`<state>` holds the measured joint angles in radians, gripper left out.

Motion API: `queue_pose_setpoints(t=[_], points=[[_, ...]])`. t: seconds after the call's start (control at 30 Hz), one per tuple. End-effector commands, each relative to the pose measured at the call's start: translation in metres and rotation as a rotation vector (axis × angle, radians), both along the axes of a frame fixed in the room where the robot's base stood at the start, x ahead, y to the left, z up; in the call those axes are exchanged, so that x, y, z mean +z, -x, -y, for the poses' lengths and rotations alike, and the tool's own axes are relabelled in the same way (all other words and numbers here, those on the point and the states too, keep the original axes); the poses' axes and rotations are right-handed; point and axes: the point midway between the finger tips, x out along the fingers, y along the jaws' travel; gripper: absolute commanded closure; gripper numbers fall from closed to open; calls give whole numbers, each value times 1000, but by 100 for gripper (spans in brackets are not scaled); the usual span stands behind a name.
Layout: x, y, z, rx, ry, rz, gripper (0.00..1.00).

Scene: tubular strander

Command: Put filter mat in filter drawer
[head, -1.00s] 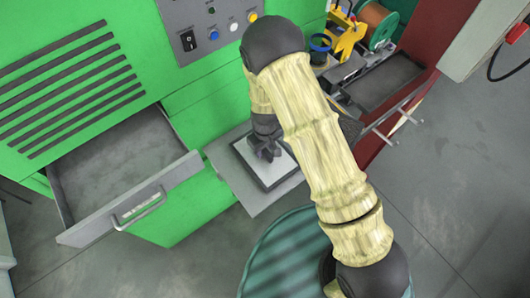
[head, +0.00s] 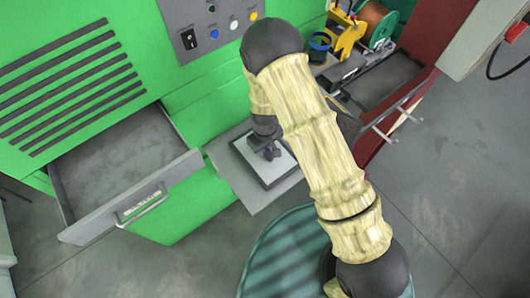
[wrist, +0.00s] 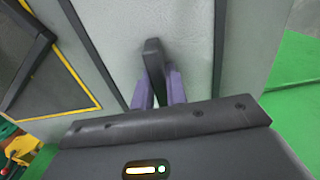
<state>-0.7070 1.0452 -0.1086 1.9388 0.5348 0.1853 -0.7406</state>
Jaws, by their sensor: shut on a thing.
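The filter mat (head: 284,170) is a pale square pad with a dark border. It lies flat on a grey shelf (head: 254,205) at the front of the green machine. In the wrist view its pale face (wrist: 115,40) has an upright dark tab in the middle. My gripper (head: 271,153) points down at the mat's centre. In the wrist view my gripper (wrist: 159,88) has its purple-padded fingers shut on the tab. The filter drawer (head: 135,195) is pulled out at the left, with a bar handle on its front. Its visible inside is bare grey.
The green machine (head: 190,95) stands behind, with a button panel (head: 212,30) above. A dark tray (head: 385,80) and a spool (head: 377,22) are at the upper right. A ribbed teal round object (head: 280,255) is in front. Grey floor shows at the lower left.

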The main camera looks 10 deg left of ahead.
Motion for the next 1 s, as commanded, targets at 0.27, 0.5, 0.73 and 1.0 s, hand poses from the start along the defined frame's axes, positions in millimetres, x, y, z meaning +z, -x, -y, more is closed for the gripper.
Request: queue_pose_setpoints(t=[0.27,0.5,0.73,1.0], points=[[3,-1,0,-1,-1,1,100],[29,-1,-1,0,-2,3,100],[70,-1,0,0,-2,3,100],[99,-1,0,-2,0,1,100]])
